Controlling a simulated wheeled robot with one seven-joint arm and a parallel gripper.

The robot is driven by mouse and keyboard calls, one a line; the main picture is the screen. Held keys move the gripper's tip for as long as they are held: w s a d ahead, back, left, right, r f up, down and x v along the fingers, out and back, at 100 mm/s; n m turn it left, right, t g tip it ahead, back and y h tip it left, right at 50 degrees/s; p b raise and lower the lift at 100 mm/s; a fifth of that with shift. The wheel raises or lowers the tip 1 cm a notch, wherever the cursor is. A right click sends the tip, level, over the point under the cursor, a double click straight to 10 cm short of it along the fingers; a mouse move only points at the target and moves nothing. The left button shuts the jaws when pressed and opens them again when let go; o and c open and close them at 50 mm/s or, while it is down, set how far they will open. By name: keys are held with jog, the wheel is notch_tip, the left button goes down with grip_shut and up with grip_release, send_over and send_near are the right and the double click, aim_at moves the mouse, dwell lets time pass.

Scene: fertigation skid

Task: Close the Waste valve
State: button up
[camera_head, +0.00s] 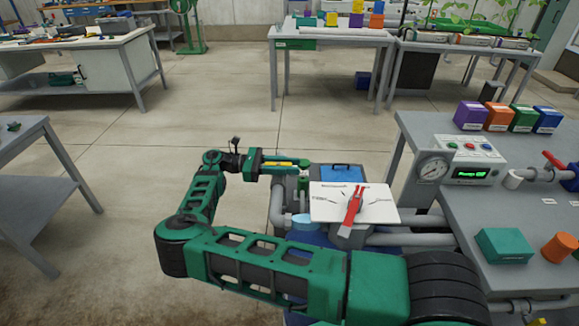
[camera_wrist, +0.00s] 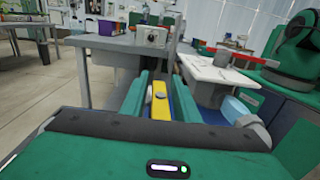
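My gripper (camera_head: 285,163) is at the end of my green arm, above the pipework left of the white plate. In the wrist view, its two green fingers (camera_wrist: 160,98) stand apart on either side of a yellow lever (camera_wrist: 160,106) with a round silver bolt. Narrow gaps seem to show beside the lever; contact is hard to tell. A red handle (camera_head: 353,208) lies on a white plate (camera_head: 385,212), right of my gripper. The plate's labels are too small to read, so I cannot tell which valve is Waste.
A blue-lidded box (camera_head: 341,172) stands behind the plate. Grey pipes (camera_head: 277,208) run below. At right, a bench holds a gauge panel (camera_head: 458,170), colored boxes (camera_head: 503,117), a teal block (camera_head: 503,246) and an orange cylinder (camera_head: 560,247). The floor left of my arm is clear.

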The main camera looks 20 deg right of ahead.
dwell(0.3)
jog(key=v, duration=1.1)
jog(key=d+r+m+y, duration=0.1)
jog(key=d+r, duration=0.1)
jog(key=d+r+g+y, duration=0.1)
jog(key=d, duration=0.2)
jog(key=d+r+m+y, duration=0.1)
jog(key=d+r, duration=0.1)
jog(key=shift+s+d+r+m+g, duration=0.2)
jog(key=shift+d+r+m+g, duration=0.1)
jog(key=shift+r+g, duration=0.1)
jog(key=s+d+r+m+y, duration=0.4)
jog(key=s+d+y, duration=0.15)
jog(key=d, duration=0.45)
jog(key=s+d+r+m+y, duration=0.35)
jog(key=s+d, duration=0.25)
jog(key=d, duration=0.5)
jog(key=s+a+r+m+t+y, duration=0.1)
jog(key=s+m+t, duration=0.3)
jog(key=s, duration=1.1)
jog(key=s+a+r+m+t+y, duration=0.2)
jog(key=s+m+t, duration=0.3)
jog(key=s, duration=1.1)
jog(key=shift+s+a+r+y, duration=0.2)
jog(key=shift+s+a+y, duration=0.1)
jog(key=shift+a+y, duration=0.4)
